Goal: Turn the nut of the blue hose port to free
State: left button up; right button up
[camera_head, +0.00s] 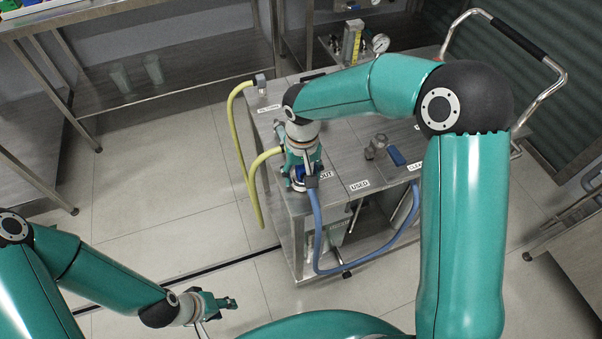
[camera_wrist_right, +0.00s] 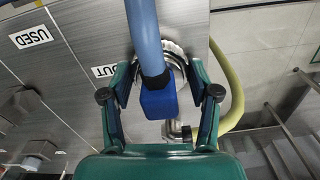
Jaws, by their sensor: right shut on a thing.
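The blue hose (camera_head: 318,225) hangs in a loop in front of the steel cart. In the right wrist view the hose (camera_wrist_right: 147,38) runs to a blue block-shaped end (camera_wrist_right: 158,101) at the port marked OUT. A round silvery nut (camera_wrist_right: 176,48) shows partly behind the hose. My right gripper (camera_head: 303,176) is over this port. In the right wrist view its two fingers (camera_wrist_right: 163,72) stand on either side of the nut, shut on it, with the hose end between them. My left gripper (camera_head: 222,303) is low at the left, above the floor, away from the cart; its finger opening is unclear.
The cart top (camera_head: 340,170) carries labels, another fitting (camera_head: 376,146) and a blue piece (camera_head: 396,157). A yellow hose (camera_head: 240,150) loops at its left. A gauge (camera_head: 380,43) stands at the back. A steel bench (camera_head: 180,60) is at upper left; floor between is clear.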

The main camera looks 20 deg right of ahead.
jog(key=shift+w+n+b, duration=0.1)
jog(key=shift+n+b, duration=0.25)
jog(key=shift+n, duration=2.55)
jog(key=shift+r, duration=0.1)
jog(key=o, duration=1.2)
jog(key=shift+c, duration=0.2)
notch_tip(320, 180, up, 12)
jog(key=shift+f, duration=0.1)
